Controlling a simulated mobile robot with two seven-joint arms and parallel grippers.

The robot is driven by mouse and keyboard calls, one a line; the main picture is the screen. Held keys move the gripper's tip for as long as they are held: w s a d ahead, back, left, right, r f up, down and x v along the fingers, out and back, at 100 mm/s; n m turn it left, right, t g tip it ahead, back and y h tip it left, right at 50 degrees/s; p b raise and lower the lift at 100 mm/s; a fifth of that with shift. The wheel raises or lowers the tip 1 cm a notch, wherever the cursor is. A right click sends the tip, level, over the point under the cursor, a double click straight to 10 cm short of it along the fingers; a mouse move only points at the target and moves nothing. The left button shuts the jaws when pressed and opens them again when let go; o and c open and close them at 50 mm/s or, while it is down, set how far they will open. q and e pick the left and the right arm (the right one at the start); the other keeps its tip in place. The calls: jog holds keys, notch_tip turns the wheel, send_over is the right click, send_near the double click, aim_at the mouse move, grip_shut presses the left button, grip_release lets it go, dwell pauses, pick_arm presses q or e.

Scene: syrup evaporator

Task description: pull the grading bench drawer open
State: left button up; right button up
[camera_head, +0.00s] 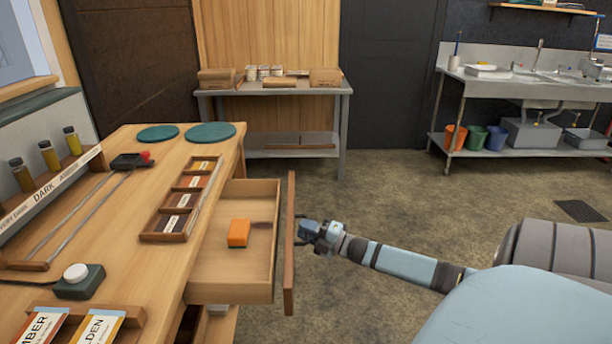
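The grading bench (140,290) is a light wooden bench on the left. Its drawer (230,290) stands pulled out to the right, with a darker wooden front panel (290,240). An orange block (238,233) lies inside the drawer. My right gripper (303,229) is at the outer face of the drawer front, at handle height. Its fingertips and the handle are small and dark there, so I cannot tell whether the fingers are closed on the handle. My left gripper is not in view.
On the bench stand a label tray (180,205), sample bottles (48,157), green discs (212,134) and a dark box with a white knob (78,280). A metal table (275,90) and a sink counter (530,85) stand at the back. The floor between is clear.

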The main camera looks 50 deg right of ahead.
pick_arm(q)
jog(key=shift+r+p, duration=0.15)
jog(key=shift+p, duration=0.45)
pick_arm(e)
jog(key=v, duration=1.4)
jog(key=shift+w, duration=0.1)
